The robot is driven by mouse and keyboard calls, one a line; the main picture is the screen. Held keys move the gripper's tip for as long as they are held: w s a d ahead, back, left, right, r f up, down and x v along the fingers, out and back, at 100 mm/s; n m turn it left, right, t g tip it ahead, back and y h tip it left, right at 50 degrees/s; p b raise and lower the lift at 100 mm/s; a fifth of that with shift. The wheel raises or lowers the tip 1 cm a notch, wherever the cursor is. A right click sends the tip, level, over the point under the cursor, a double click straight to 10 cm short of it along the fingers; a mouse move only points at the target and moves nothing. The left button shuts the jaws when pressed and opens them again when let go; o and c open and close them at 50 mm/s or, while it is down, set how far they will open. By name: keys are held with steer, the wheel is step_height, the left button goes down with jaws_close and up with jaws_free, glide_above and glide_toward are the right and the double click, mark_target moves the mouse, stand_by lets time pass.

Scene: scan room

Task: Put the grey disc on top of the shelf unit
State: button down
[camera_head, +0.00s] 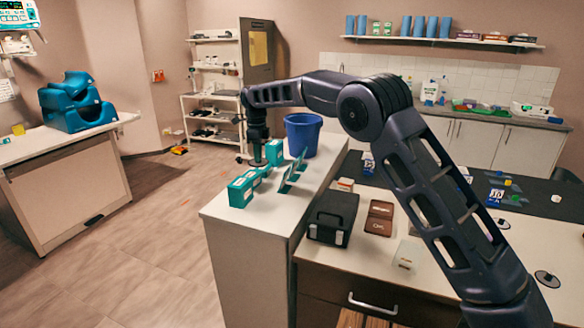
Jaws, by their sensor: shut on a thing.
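My gripper (257,158) points down at the end of my arm, over the far left part of the shelf unit. It is shut on a small dark grey, flat thing that looks like the grey disc (257,163); its outline is small and partly hidden. The shelf unit (268,214) is the narrow, tall block with a white top in the middle. The disc is at or just above the unit's top by the left edge; I cannot tell whether it touches.
Teal boxes (240,191) and upright teal cards (287,178) stand on the unit's top, close to my gripper. A blue bin (302,134) is behind. A black case (332,217) and brown box (379,217) sit on the lower counter. The unit's near top is bare.

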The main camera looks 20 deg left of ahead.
steer(key=shift+s+a+f, duration=0.2)
steer(key=shift+f, duration=0.15)
step_height(320, 180, down, 19)
steer(key=shift+f, duration=0.15)
steer(key=shift+f, duration=0.15)
steer(key=c, duration=1.3)
jaws_free()
step_height(320, 180, up, 12)
steer(key=shift+r, duration=0.2)
